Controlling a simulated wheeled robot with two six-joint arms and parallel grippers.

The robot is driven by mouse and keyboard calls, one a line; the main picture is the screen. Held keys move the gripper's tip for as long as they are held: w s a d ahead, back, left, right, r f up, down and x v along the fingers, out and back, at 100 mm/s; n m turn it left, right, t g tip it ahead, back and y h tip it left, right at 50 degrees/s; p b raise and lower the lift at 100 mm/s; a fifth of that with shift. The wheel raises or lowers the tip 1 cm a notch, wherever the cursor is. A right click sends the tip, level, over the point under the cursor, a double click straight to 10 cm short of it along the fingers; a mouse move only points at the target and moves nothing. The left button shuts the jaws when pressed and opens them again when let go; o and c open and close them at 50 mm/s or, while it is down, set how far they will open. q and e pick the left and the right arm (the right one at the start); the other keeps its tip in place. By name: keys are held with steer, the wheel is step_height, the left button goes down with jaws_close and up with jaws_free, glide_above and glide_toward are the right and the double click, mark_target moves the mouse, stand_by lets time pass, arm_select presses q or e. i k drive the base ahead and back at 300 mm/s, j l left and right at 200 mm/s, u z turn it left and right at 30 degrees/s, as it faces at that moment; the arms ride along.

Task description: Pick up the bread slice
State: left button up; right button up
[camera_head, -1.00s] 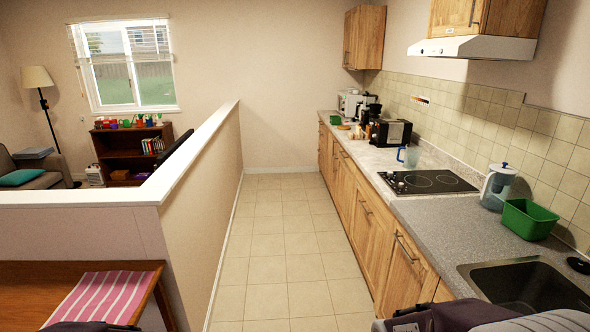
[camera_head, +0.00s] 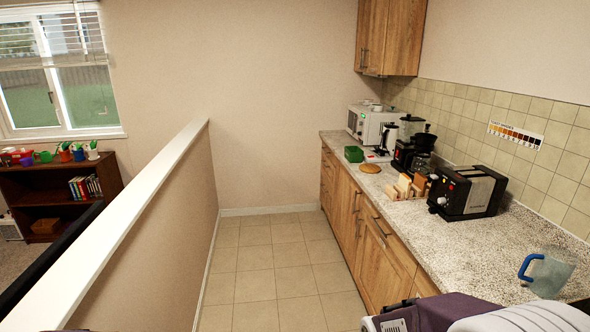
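Several tan, slice-like pieces (camera_head: 404,184) stand close together on the counter, left of the black toaster (camera_head: 468,192). They look like bread slices in a small holder, but they are too small to tell one from another. A round brown item (camera_head: 370,168) lies flat just beyond them. Neither of my grippers is in view. Part of my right arm shows at the bottom right, with its gripper out of sight.
The speckled counter (camera_head: 450,233) is clear in front of the toaster. A clear jug with a blue handle (camera_head: 548,273) stands at the near right. A green container (camera_head: 354,154), coffee maker (camera_head: 413,148) and microwave (camera_head: 367,125) are farther back. The tiled aisle (camera_head: 272,265) is free; a half wall (camera_head: 175,215) bounds its left.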

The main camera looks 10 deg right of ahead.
mark_target(420, 181)
steer(key=i+l+z, duration=0.15)
steer(key=i, duration=0.4)
steer(key=i+z, duration=0.15)
steer(key=i, duration=0.4)
steer(key=i+z, duration=0.2)
steer(key=i, duration=0.4)
steer(key=i+j+z, duration=0.15)
steer(key=i, duration=0.4)
steer(key=i+j+z, duration=0.15)
steer(key=i, duration=0.4)
